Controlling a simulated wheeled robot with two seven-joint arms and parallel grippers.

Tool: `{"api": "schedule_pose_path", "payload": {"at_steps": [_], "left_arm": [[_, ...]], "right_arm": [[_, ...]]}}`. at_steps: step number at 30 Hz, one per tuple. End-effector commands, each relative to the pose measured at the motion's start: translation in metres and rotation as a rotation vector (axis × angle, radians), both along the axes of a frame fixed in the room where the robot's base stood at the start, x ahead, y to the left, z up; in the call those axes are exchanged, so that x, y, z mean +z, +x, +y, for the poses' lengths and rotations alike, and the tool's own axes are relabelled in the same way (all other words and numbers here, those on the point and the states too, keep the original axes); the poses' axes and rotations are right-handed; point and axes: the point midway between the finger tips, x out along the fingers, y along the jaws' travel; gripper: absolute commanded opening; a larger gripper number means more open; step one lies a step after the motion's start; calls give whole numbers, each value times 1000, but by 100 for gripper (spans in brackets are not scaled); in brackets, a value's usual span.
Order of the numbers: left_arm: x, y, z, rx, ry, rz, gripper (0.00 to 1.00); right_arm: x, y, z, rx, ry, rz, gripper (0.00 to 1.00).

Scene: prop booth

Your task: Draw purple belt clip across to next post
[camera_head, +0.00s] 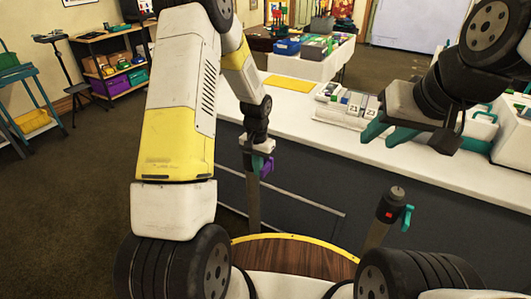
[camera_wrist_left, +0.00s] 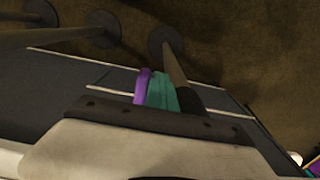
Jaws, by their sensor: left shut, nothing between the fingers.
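The purple belt clip (camera_head: 267,168) is at the head of the left post (camera_head: 253,205), right beside the teal fingers of my left gripper (camera_head: 258,162). In the left wrist view the purple clip (camera_wrist_left: 142,86) lies along the left side of the closed teal fingers (camera_wrist_left: 162,92). My left gripper is shut with nothing between its fingers; whether it touches the clip is unclear. The other post (camera_head: 389,208) stands to the right, with a dark head, a red spot and a teal hook-like part. My right gripper (camera_head: 389,133) is open and empty above the white counter.
The long white counter (camera_head: 290,115) with a dark front runs behind the posts. A tray of small boxes (camera_head: 346,103) and a teal-and-white case (camera_head: 480,128) sit on it. A round wooden top (camera_head: 285,258) is at the front. Shelves (camera_head: 112,65) stand at the back left.

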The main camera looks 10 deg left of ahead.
Motion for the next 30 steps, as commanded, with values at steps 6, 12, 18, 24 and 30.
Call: {"api": "schedule_pose_path", "payload": {"at_steps": [6,12,18,24,30], "left_arm": [[0,-9,-25,-4,-1,0,0],[0,-16,-46,-5,-1,-1,0],[0,-24,-67,-4,-1,-1,0],[0,-31,-87,-5,-1,-1,0],[0,-39,-108,-4,-1,0,0]], "right_arm": [[0,0,0,0,0,0,36],[0,0,0,0,0,0,36],[0,0,0,0,0,0,36],[0,0,0,0,0,0,36],[0,0,0,0,0,0,36]]}}
